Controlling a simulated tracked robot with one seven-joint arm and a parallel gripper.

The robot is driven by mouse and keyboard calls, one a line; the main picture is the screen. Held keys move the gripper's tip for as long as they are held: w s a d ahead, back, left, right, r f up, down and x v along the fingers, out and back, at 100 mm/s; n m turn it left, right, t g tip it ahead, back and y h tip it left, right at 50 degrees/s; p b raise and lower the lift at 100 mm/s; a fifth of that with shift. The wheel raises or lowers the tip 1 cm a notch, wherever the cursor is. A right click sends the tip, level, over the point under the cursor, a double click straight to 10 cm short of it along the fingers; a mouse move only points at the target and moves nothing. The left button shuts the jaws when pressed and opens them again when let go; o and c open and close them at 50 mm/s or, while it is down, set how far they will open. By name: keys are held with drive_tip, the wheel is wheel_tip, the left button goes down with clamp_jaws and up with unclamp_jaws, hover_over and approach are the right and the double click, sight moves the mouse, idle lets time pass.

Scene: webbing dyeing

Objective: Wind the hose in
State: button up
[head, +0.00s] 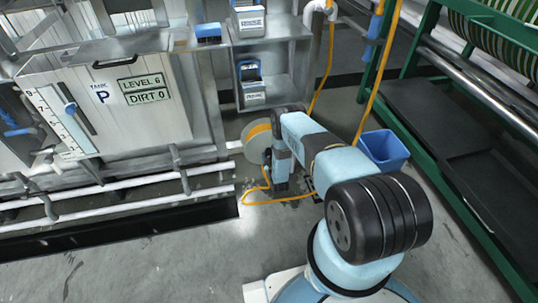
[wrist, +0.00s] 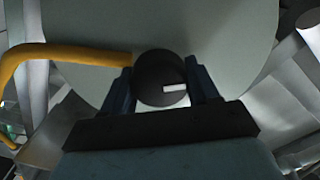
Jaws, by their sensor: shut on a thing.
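The hose reel (head: 258,140) is a pale round drum low beside the steel tank, with yellow hose on it. The yellow hose (head: 248,203) runs from the reel down onto the floor in a loose loop. In the wrist view the reel's pale disc (wrist: 215,30) fills the top, and the hose (wrist: 60,52) enters from the left. My gripper (wrist: 163,88) is shut on a round black knob (wrist: 158,68) with a white mark, in front of the disc. In the head view my arm hides the gripper and the knob.
A blue bin (head: 383,150) stands on the floor right of my arm. A green frame (head: 400,130) with rollers is at the right. White pipes (head: 130,188) run along the tank at the left. Another yellow hose (head: 378,75) hangs behind. The front floor is clear.

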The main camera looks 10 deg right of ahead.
drive_tip(key=shift+a+m, duration=0.1)
drive_tip(key=shift+m, duration=0.3)
drive_tip(key=shift+c, duration=0.4)
drive_tip(key=m, duration=0.3)
drive_tip(key=shift+m, duration=0.4)
drive_tip(key=m, duration=0.6)
drive_tip(key=shift+s, duration=0.1)
drive_tip(key=m, duration=0.5)
drive_tip(key=shift+d+f+m, duration=0.1)
drive_tip(key=shift+d+m, duration=0.2)
drive_tip(key=shift+m, duration=0.1)
drive_tip(key=m, duration=0.4)
drive_tip(key=shift+d+m, duration=0.1)
drive_tip(key=shift+m, duration=0.3)
drive_tip(key=shift+f+m, duration=0.1)
drive_tip(key=shift+m, duration=0.2)
drive_tip(key=shift+d, duration=0.15)
drive_tip(key=o, duration=0.8)
drive_tip(key=shift+o, duration=1)
